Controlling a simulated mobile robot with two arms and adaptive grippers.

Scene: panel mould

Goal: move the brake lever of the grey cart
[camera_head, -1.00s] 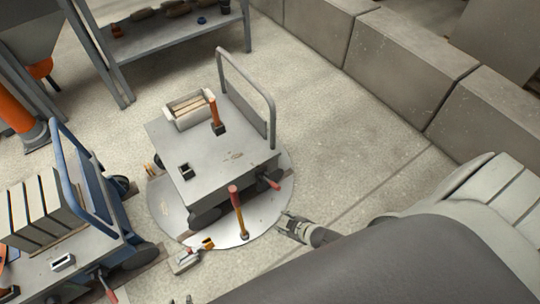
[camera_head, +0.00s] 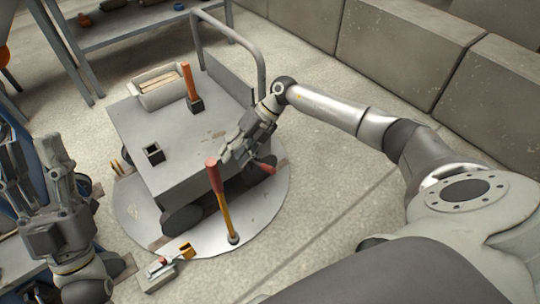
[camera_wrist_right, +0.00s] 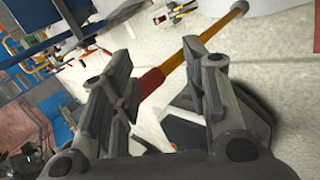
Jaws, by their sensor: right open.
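The grey cart (camera_head: 175,135) stands on a round metal plate in the head view. A short red-handled lever (camera_head: 266,165), apparently its brake lever, sticks out low on its right side. My right gripper (camera_head: 228,152) is open, just left of and above that lever, by the cart's front right corner. A tall yellow lever with a red grip (camera_head: 214,177) rises from the plate close by. In the right wrist view its red grip (camera_wrist_right: 151,80) shows between the open fingers; contact cannot be told. My left gripper (camera_head: 30,165) looks open and empty at the left.
The round plate (camera_head: 262,205) has a small latch box (camera_head: 160,272) at its front edge. On the cart are an orange-handled post (camera_head: 189,82) and a tray (camera_head: 157,87). A shelf (camera_head: 135,30) and concrete blocks (camera_head: 400,50) stand behind. Floor at right is clear.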

